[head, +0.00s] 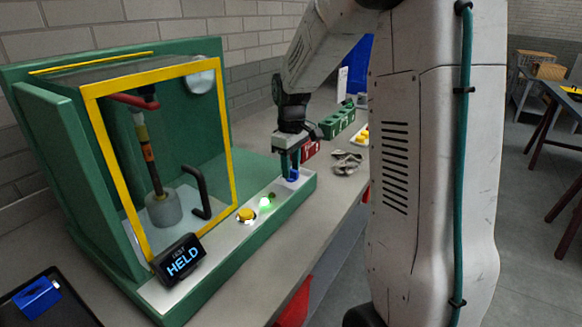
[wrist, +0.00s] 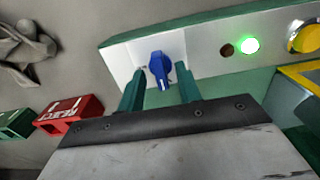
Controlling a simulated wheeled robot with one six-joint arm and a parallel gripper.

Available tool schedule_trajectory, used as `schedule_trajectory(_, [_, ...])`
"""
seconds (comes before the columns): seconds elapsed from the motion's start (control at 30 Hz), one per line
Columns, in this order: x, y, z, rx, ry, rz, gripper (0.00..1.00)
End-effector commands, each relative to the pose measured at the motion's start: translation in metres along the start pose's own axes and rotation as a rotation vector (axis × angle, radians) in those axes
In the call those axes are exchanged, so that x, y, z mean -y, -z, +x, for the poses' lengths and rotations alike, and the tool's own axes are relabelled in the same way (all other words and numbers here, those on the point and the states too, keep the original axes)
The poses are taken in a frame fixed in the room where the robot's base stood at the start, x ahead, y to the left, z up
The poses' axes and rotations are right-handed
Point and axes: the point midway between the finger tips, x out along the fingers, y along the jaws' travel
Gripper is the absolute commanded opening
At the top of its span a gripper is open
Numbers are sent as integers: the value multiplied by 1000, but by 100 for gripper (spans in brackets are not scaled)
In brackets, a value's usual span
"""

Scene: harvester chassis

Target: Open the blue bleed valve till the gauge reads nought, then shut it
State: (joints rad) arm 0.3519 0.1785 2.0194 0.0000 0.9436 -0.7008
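The blue bleed valve (wrist: 158,72) is a small knob with a white pointer mark, on the pale panel of the green test rig. It also shows in the head view (head: 293,175), partly hidden by my fingers. My gripper (wrist: 160,76) is open, with one green finger on each side of the knob and a visible gap on both sides. In the head view my gripper (head: 289,168) points down over the panel's far end. A round pale dial, likely the gauge (head: 201,82), sits at the rig's upper right; its reading is too small to tell.
A lit green lamp (head: 265,202) and a yellow button (head: 246,215) are on the panel. A yellow-framed guard (head: 90,130) encloses the rig. A red block (wrist: 68,114), green blocks (head: 338,120) and grey gloves (head: 347,161) lie beyond the panel.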

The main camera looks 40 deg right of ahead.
Motion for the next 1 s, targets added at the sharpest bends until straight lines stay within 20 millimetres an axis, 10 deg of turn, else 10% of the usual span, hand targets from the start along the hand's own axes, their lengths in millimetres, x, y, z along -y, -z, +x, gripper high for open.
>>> schedule_trajectory(0.33, [0,0,6,0,0,0,35])
schedule_trajectory(0.47, [0,0,6,0,0,0,0])
schedule_trajectory(1.0, [0,0,5,0,0,106,0])
